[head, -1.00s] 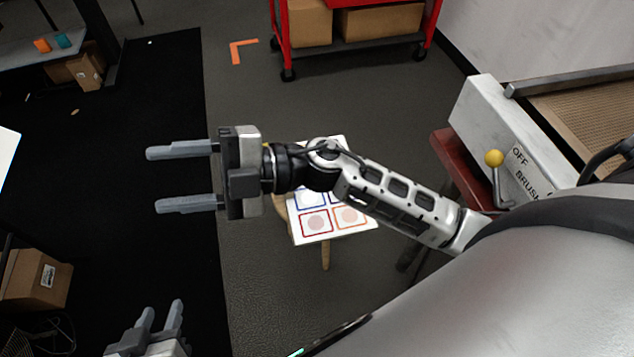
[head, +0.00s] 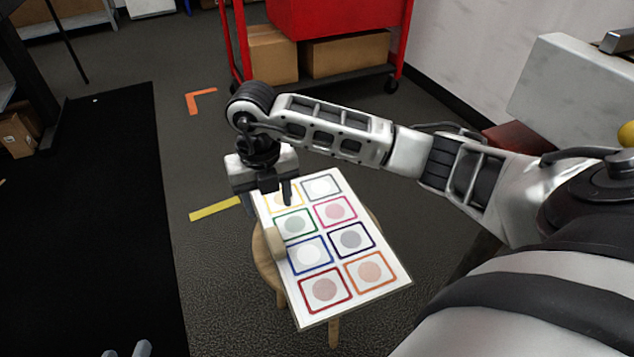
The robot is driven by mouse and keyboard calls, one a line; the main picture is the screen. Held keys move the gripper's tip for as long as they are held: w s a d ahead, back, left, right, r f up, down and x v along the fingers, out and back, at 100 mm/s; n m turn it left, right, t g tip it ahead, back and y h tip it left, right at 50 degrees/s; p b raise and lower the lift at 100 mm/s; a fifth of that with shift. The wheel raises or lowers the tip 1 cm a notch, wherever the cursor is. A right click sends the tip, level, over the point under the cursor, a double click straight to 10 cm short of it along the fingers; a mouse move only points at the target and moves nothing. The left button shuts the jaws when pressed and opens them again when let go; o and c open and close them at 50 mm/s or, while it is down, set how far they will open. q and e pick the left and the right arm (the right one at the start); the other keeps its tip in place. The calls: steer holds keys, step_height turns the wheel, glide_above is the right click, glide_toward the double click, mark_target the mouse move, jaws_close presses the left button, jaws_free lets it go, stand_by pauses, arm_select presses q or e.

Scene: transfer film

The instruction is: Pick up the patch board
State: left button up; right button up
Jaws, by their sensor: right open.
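The patch board (head: 328,275) is a white panel with two columns of coloured square outlines, each around a pale or tinted disc. It lies on a round wooden stool (head: 262,262). A tan block (head: 273,241) shows at the board's left edge. My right gripper (head: 268,195) is open, pointing down at the board's far left corner. Its fingers overlap the board's edge in the picture; I cannot tell whether they touch it. Only the fingertips of my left gripper (head: 127,351) show at the bottom left, apart and empty.
A red cart (head: 340,22) with cardboard boxes (head: 345,55) stands behind the stool. A white machine (head: 575,95) is at the right. A black mat (head: 90,230) covers the left floor. Yellow tape (head: 214,208) and orange tape (head: 200,98) mark the open grey floor.

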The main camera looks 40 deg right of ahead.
steer(key=b, duration=0.2)
glide_above(275, 237)
step_height(275, 237, down, 7)
steer(key=shift+a, duration=0.15)
step_height(275, 237, down, 5)
steer(key=shift+s+r+b, duration=0.1)
steer(key=shift+r+b, duration=0.05)
steer(key=shift+b, duration=0.85)
steer(key=shift+f, duration=0.3)
arm_select(q)
steer(key=shift+w+d+r+n+t+h, duration=0.25)
steer(key=shift+d+r+n+t+h, duration=0.4)
steer(key=shift+r+t, duration=0.2)
arm_select(e)
steer(key=shift+r, duration=0.1)
jaws_close()
